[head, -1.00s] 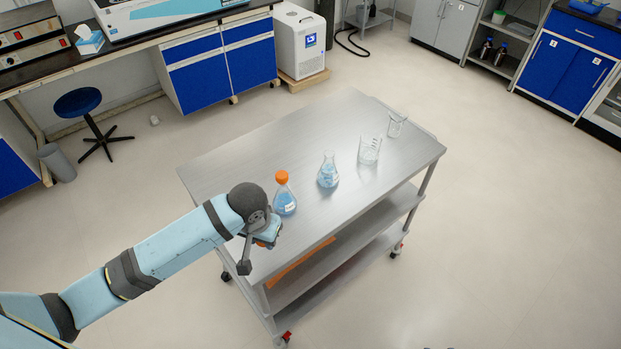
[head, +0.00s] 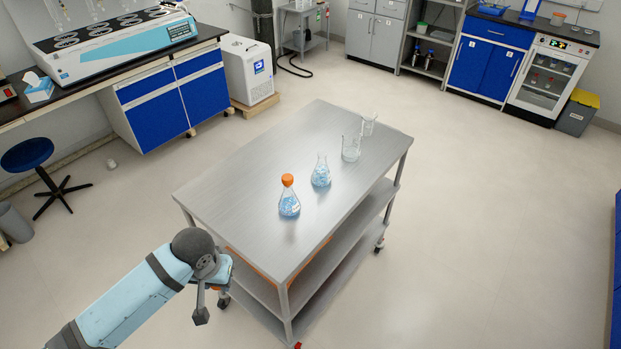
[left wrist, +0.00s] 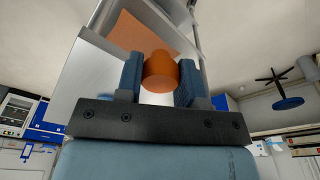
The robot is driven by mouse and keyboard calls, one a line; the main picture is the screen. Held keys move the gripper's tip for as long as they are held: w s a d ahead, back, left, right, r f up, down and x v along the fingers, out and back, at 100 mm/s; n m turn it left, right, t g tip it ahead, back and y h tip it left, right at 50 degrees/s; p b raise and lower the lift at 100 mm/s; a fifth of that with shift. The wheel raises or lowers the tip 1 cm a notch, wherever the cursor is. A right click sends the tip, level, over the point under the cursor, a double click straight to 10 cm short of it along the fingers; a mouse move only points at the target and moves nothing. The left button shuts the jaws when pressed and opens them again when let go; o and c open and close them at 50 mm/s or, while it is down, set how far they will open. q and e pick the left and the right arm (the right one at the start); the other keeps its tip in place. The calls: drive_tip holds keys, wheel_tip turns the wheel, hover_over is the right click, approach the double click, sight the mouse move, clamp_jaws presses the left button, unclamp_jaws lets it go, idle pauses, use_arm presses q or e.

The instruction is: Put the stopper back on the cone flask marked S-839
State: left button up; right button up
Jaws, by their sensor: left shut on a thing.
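My left gripper (left wrist: 160,80) is shut on an orange stopper (left wrist: 161,70), which shows between its blue fingers in the left wrist view. In the head view, that gripper is beside the near left side of the steel cart, and my wrist mostly hides it. A cone flask with blue contents and an orange stopper (head: 289,205) stands upright on the cart top. Beside it, to the right and farther back, stands an open cone flask (head: 321,175) with blue contents and no stopper. The flask markings are too small to read. My right gripper is not in view.
The steel cart (head: 235,195) has lower shelves and a bare top at the front left. Two glass beakers, one nearer (head: 351,150) and one farther (head: 369,124), stand behind the flasks. A blue stool (head: 27,154) is at left. Floor right of the cart is clear.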

use_arm(q)
drive_tip(key=shift+s+a, duration=0.2)
drive_tip(key=shift+s, duration=0.05)
